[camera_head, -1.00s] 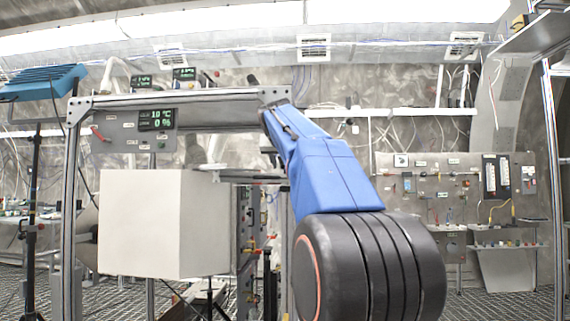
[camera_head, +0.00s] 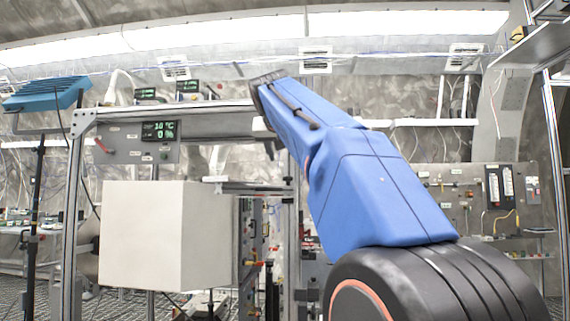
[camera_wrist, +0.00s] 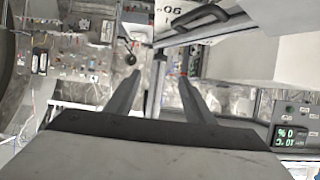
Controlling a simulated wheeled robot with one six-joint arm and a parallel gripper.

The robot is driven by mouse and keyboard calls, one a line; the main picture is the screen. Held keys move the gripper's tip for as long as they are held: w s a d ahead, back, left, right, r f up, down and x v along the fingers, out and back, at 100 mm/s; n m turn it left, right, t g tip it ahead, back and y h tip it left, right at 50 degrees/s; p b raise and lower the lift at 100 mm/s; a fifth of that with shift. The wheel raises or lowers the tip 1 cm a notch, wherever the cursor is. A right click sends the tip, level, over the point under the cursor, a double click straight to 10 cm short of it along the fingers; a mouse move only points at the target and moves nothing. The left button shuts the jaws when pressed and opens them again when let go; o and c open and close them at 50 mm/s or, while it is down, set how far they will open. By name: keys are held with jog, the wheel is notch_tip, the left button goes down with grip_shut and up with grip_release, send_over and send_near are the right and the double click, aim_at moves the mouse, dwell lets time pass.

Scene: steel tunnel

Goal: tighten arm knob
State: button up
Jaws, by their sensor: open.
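My gripper (camera_wrist: 160,80) shows in the wrist view as two grey fingers spread apart, with nothing held between them. A small dark round knob-like part (camera_wrist: 131,59) shows just beyond the left fingertip, apart from it as far as I can see. I cannot tell whether it is the arm knob. A black curved handle (camera_wrist: 201,19) is beyond the right finger, near the top. In the head view my blue arm rises to the frame's top beam, and my gripper is hidden.
A metal frame beam (camera_head: 215,113) carries a panel with a green display (camera_head: 159,131); the display also shows upside down in the wrist view (camera_wrist: 288,135). A white box (camera_head: 145,235) stands at left. A wall panel with switches (camera_head: 470,195) is at right.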

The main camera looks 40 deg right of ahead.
jog(key=shift+v, duration=1.9)
jog(key=shift+s, duration=0.1)
